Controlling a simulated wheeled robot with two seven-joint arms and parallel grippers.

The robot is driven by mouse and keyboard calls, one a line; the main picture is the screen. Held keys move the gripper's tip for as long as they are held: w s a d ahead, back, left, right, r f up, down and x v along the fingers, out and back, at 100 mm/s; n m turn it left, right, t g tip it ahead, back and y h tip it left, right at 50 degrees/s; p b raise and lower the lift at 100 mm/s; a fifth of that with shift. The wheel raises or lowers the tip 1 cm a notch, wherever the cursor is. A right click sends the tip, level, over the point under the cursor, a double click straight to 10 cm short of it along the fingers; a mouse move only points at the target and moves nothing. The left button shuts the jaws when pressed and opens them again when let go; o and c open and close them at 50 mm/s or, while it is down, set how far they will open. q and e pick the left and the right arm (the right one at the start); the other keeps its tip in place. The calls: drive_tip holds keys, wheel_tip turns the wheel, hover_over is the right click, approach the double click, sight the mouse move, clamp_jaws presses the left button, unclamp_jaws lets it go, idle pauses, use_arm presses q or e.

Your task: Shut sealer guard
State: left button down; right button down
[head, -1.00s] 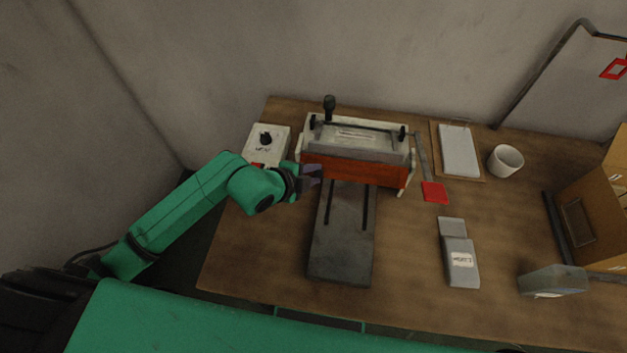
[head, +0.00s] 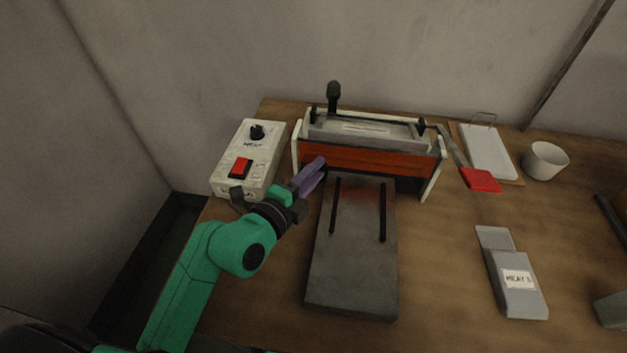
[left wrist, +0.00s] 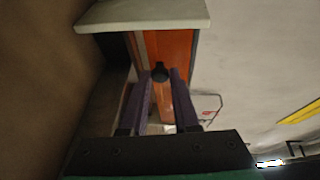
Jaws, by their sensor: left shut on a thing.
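The sealer (head: 368,130) stands at the back of the table with its orange-red guard (head: 385,163) across the front, between two pale end posts. A dark gap shows under the guard, above the grey bed. My left gripper (head: 317,168), with purple fingers, is at the guard's left part. In the left wrist view, a dark round knob (left wrist: 160,72) sits between the fingertips, against the orange guard (left wrist: 165,45). The left gripper is shut on this knob. The fingers hide part of the guard's lower left edge. My right gripper is out of view.
A control box (head: 248,160) with a dial and red switch stands left of the sealer, close to my wrist. The grey bed (head: 352,270) extends forward. A red-ended tool (head: 481,180), white board (head: 488,152), cup (head: 545,161) and labelled grey pouch (head: 515,282) lie right.

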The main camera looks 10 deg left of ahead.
use_arm(q)
drive_tip(key=shift+d, duration=0.1)
idle(0.3)
drive_tip(key=c, duration=0.7)
unclamp_jaws()
drive_tip(key=shift+o, duration=0.2)
drive_tip(key=shift+d, duration=0.1)
drive_tip(key=v, duration=0.3)
drive_tip(key=b+v, duration=0.1)
drive_tip(key=v, duration=0.1)
drive_tip(key=shift+s+f, duration=0.3)
drive_tip(key=p+v, duration=0.4)
drive_tip(key=v, duration=0.5)
drive_tip(key=shift+r, duration=0.2)
